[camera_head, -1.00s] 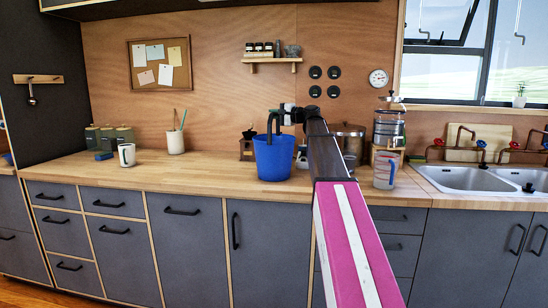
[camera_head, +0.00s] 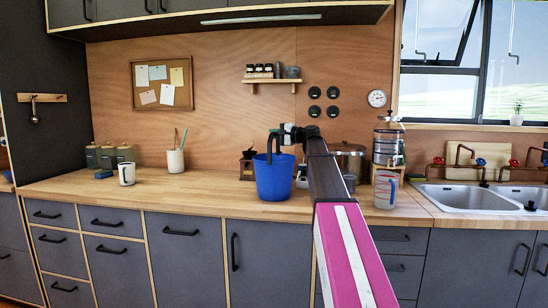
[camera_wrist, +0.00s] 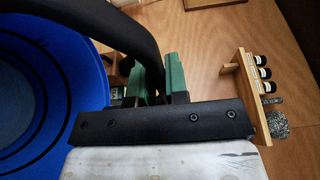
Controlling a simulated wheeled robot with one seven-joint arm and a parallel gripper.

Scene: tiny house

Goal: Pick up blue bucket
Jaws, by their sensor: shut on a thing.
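The blue bucket (camera_head: 273,178) is upright at the wooden counter (camera_head: 215,199), right of its middle, in the head view. Whether its base touches the counter I cannot tell. Its black handle (camera_head: 270,146) stands up above the rim. My gripper (camera_head: 284,132) is at the top of the handle, shut on it. In the wrist view, the bucket's blue inside (camera_wrist: 85,75) fills the left, and the thick black handle (camera_wrist: 128,30) runs to the green finger pads of my gripper (camera_wrist: 163,78). The exact grip is partly hidden there.
A white mug (camera_head: 127,174), a cup with sticks (camera_head: 175,160) and several canisters stand left on the counter. A dark grinder (camera_head: 247,169) is close behind the bucket. A pot (camera_head: 348,160) and a measuring jug (camera_head: 385,190) stand right, before the sink (camera_head: 460,197).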

